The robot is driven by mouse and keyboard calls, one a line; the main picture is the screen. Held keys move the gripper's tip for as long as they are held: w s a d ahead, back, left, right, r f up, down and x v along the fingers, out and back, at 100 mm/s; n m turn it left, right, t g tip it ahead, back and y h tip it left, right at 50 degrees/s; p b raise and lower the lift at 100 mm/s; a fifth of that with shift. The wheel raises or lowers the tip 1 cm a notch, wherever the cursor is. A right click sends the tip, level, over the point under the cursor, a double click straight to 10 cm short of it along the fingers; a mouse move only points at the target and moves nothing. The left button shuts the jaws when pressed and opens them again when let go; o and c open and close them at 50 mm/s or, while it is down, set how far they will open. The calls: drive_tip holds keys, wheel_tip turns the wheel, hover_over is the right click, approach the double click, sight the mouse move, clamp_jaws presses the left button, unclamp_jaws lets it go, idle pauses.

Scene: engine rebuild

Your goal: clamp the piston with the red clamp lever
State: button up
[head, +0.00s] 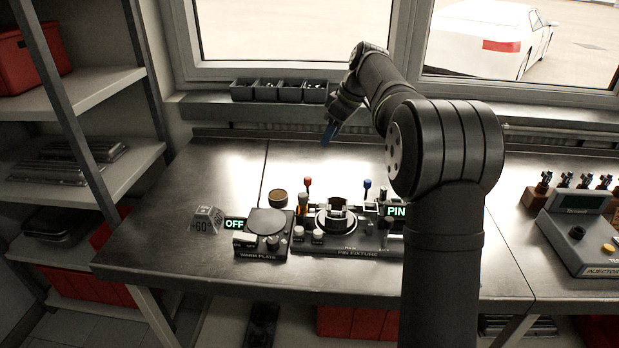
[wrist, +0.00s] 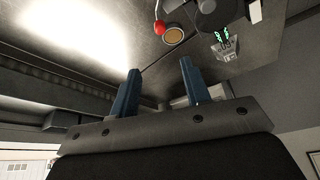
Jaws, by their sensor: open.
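The red clamp lever (head: 307,182) stands upright at the back left of the pin fixture (head: 365,252). Its red knob also shows at the top of the wrist view (wrist: 160,28). A metallic part, which looks like the piston (head: 337,208), sits in the fixture's round dark seat; its details are too small to tell. My gripper (head: 328,133) is above the back of the bench, higher than the lever and apart from it. In the wrist view, the two blue fingers of my gripper (wrist: 158,82) are spread with nothing between them.
A blue-knobbed lever (head: 367,183) stands right of the red one. The warm plate (head: 268,222) with an OFF sign is left of the fixture. A round tan-topped piece (head: 278,196) lies behind it. Dark bins (head: 279,91) line the sill. The bench's left side is mostly clear.

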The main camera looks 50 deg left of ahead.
sight(309, 178)
drive_tip(key=x, duration=1.7)
drive_tip(key=shift+f, duration=0.1)
clamp_jaws()
drive_tip(key=shift+w+m, duration=0.15)
drive_tip(key=shift+m, duration=0.15)
drive_tip(key=shift+w+d+m+t+h, duration=0.25)
drive_tip(key=shift+w+d+m+t, duration=0.5)
drive_tip(key=shift+m, duration=1.8)
drive_tip(key=shift+w+d+m+t+h, duration=0.35)
drive_tip(key=shift+m+t, duration=0.75)
drive_tip(key=shift+m, duration=1.4)
drive_tip(key=shift+w+d+m+t+h, duration=0.3)
drive_tip(key=shift+d+m+t, duration=0.55)
drive_tip(key=shift+m, duration=1.7)
drive_tip(key=shift+a, duration=0.1)
